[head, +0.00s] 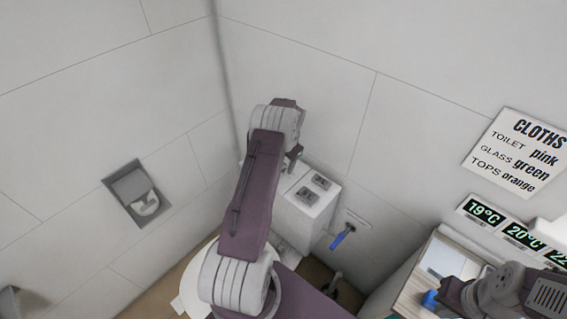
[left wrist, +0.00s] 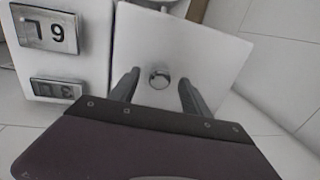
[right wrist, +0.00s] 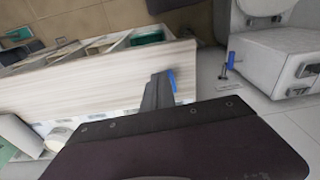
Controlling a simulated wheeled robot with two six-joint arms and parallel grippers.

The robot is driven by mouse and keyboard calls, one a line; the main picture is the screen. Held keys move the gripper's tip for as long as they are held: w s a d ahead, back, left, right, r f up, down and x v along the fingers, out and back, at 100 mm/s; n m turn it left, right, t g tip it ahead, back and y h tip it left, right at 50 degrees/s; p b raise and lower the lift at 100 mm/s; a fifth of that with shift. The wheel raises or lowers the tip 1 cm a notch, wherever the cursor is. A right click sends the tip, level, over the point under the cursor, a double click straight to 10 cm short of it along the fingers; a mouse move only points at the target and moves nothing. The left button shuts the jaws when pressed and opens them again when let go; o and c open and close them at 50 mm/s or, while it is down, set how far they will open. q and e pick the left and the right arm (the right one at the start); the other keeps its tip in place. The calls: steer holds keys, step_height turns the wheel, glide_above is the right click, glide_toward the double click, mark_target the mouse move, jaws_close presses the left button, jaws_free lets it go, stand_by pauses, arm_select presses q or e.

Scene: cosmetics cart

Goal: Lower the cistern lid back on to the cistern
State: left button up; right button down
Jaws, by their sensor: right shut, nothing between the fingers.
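The white cistern (head: 300,215) stands in the corner with two number plaques on it; it also shows at the right of the right wrist view (right wrist: 270,60). In the left wrist view, the white lid (left wrist: 215,60) with a round chrome button (left wrist: 160,78) lies below my left gripper (left wrist: 158,90). Its two fingers are apart, one on each side of the button, with space around it. I cannot tell whether the lid is fully seated. In the head view, my left arm hides part of the cistern top. My right gripper (right wrist: 160,90) is shut and empty over the cart.
A blue-handled brush (head: 342,237) is beside the cistern. The toilet (head: 190,285) is partly behind my left arm. A wood-topped cart (head: 405,285) stands at the lower right. A paper holder (head: 138,195) is on the left wall, and a cloth sign (head: 515,150) on the right wall.

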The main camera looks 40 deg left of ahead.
arm_select(q)
step_height(320, 180, up, 9)
steer(key=d, duration=0.1)
steer(key=shift+d+b, duration=0.2)
steer(key=shift+b, duration=0.15)
steer(key=shift+s, duration=0.1)
stand_by(0.4)
